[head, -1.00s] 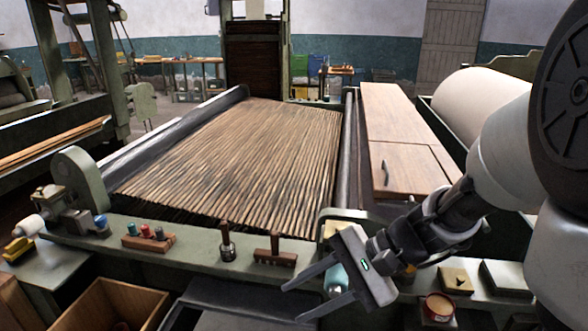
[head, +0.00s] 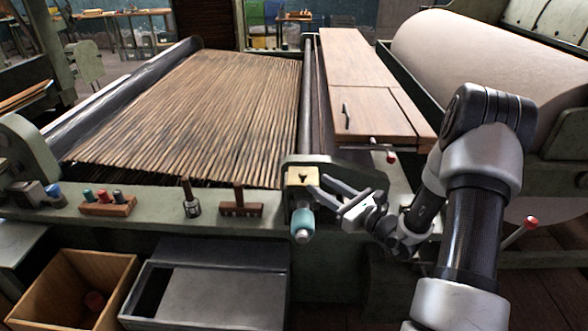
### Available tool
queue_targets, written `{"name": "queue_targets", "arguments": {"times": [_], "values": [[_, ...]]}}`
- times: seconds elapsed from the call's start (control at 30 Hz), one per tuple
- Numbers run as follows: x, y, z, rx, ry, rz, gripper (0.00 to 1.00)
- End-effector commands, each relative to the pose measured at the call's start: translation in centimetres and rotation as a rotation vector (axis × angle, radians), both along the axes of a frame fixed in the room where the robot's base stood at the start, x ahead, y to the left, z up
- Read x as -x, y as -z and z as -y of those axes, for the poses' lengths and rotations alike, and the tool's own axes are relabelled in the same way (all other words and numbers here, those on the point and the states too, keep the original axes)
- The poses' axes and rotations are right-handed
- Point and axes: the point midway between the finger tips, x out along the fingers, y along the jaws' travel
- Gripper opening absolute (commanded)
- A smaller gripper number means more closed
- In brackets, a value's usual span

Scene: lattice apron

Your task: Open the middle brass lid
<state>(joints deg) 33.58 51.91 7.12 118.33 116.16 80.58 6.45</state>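One brass lid (head: 302,176), a small square plate with a dark mark or knob in its middle, sits on top of the green end block at the front rail, right of the slatted apron. I cannot tell from this view whether it is the middle one; no other brass lid is visible. My gripper (head: 316,184) is just right of it, fingers pointing left with a gap between them and nothing held. The fingertips are close to the lid's right edge; whether they touch it is unclear. My arm hides part of the rail to the right.
A teal cylinder (head: 302,222) sticks out just below the lid. A wooden brush-like block (head: 240,207) and a dark-handled tool (head: 190,200) stand on the rail to the left. A red-knobbed lever (head: 389,157) is behind my gripper. An open wooden box (head: 70,290) is low at left.

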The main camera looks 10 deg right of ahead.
Motion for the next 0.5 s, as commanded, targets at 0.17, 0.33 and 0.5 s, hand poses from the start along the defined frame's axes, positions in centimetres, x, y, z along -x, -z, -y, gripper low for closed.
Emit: {"name": "queue_targets", "arguments": {"times": [0.17,0.33,0.5], "values": [[-3.4,0.0,-2.5,0.0,-0.005,0.002,0.37],[-6.4,0.1,-4.4,0.0,-0.005,0.001,0.37],[-8.6,0.1,-5.9,0.0,-0.003,0.001,0.37]]}}
